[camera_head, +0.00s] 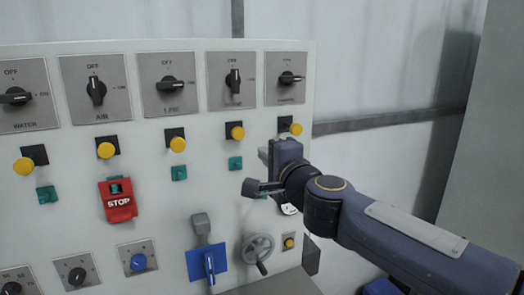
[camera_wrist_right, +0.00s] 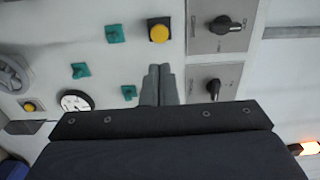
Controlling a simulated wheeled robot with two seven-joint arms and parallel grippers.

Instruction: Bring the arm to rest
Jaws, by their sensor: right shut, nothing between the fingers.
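My right arm comes in from the right in the head view. Its gripper (camera_head: 275,155) is in front of the right part of the control panel (camera_head: 215,130), below the row of yellow buttons; the fingertips are hard to make out there. In the right wrist view the two fingers (camera_wrist_right: 160,72) lie together, shut with nothing between them. They point toward the panel, below a yellow button (camera_wrist_right: 159,32) and left of a black rotary switch (camera_wrist_right: 213,88). I cannot tell whether the tips touch the panel. My left gripper is not in view.
The panel carries rotary switches (camera_head: 165,84), green pieces (camera_head: 179,173), a red STOP cover (camera_head: 120,203), a blue-based lever (camera_head: 202,235) and a handwheel (camera_head: 258,247). A gauge (camera_wrist_right: 75,101) shows in the wrist view. Right of the panel is a pale wall (camera_head: 385,165) behind my arm.

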